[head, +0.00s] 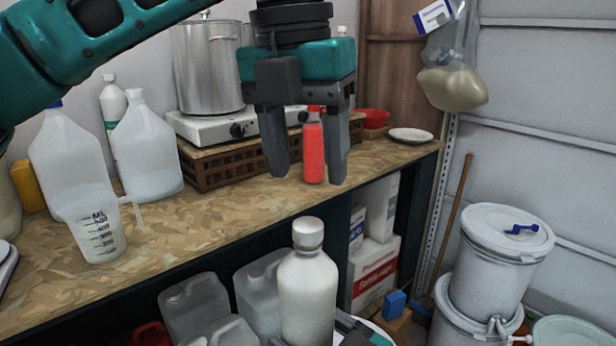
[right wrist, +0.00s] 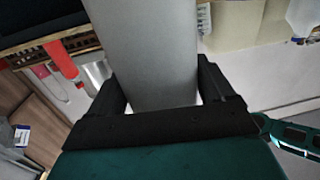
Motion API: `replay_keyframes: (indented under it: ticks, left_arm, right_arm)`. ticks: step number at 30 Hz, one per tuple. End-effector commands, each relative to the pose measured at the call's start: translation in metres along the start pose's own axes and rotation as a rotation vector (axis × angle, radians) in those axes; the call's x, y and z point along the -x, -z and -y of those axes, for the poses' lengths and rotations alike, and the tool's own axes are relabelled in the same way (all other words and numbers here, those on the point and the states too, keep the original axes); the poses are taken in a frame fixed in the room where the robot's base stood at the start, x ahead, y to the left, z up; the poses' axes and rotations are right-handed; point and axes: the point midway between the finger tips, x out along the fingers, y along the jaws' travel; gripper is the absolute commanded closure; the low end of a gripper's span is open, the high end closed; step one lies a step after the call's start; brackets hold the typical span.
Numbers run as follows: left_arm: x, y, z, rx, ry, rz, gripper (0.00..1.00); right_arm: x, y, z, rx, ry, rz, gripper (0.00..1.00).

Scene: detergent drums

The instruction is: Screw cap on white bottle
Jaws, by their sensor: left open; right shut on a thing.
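The white bottle (head: 308,290) stands upright at the lower middle of the head view, in front of the counter's edge. A light grey cap (head: 308,233) sits on top of its neck; I cannot tell how tightly. My right gripper (head: 350,330) shows only partly at the bottom edge, beside the bottle. In the right wrist view the bottle's pale body (right wrist: 150,50) is between the two fingers of my right gripper (right wrist: 165,95). My left gripper (head: 308,180) is open and empty, pointing down above the bottle and cap, with a clear gap.
A red bottle (head: 313,150) shows behind my left gripper's fingers. The wooden counter (head: 230,215) holds clear jugs (head: 145,150), a measuring beaker (head: 95,230) and a steel pot (head: 208,70) on a hotplate. White drums (head: 490,260) stand at right. Translucent canisters (head: 195,305) sit below the counter.

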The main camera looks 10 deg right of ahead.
Motion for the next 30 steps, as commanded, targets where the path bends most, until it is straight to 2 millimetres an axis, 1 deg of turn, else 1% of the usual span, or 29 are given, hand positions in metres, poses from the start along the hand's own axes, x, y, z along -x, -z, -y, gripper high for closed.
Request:
replay_keyframes:
  ticks: [3, 18, 21, 24, 27, 30]
  left_arm:
    - [0.0020, -0.0001, 0.0007, 0.228, -0.013, -0.013, 0.43]
    - [0.0086, 0.0003, 0.0029, 1.180, -0.088, -0.034, 0.43]
    - [0.0095, 0.0003, 0.0031, 1.328, -0.102, -0.032, 0.43]
    - [0.0102, 0.0006, 0.0034, 1.435, -0.114, -0.029, 0.43]
    - [0.0106, 0.0007, 0.0035, 1.504, -0.121, -0.026, 0.43]
    - [0.0109, 0.0007, 0.0035, 1.535, -0.124, -0.025, 0.43]
  right_arm:
    - [-0.0002, 0.0027, 0.0001, 0.001, 0.001, -0.007, 1.00]
    - [-0.0002, 0.0027, 0.0001, 0.001, 0.001, -0.007, 1.00]
    - [-0.0002, 0.0027, 0.0001, 0.001, 0.001, -0.007, 1.00]
    - [-0.0002, 0.0027, 0.0001, 0.001, 0.001, -0.007, 1.00]
    - [-0.0002, 0.0026, 0.0001, 0.001, 0.001, -0.007, 1.00]
    - [-0.0002, 0.0027, 0.0001, 0.001, 0.001, -0.007, 1.00]
